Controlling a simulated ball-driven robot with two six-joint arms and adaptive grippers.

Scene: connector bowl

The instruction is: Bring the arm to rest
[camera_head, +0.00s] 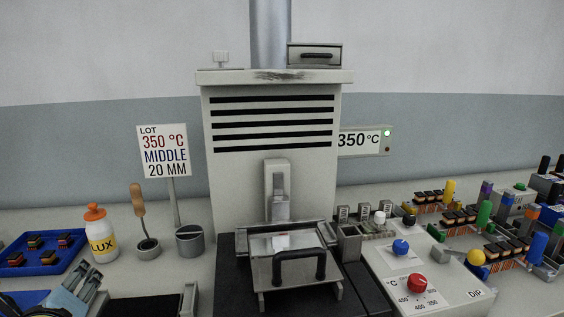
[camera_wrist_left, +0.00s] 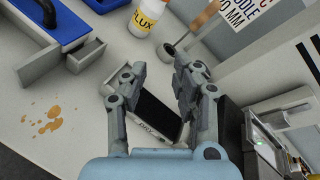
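My left gripper (camera_head: 84,286) shows at the lower left of the head view, above the bench and in front of the flux bottle. In the left wrist view its two grey fingers (camera_wrist_left: 160,68) stand apart and hold nothing that I can see. A dark flat panel with a pale edge (camera_wrist_left: 158,112) shows between and beyond the fingers, apparently on the bench. My right gripper is in neither view.
The control panel (camera_head: 440,280) and several connectors crowd the right.

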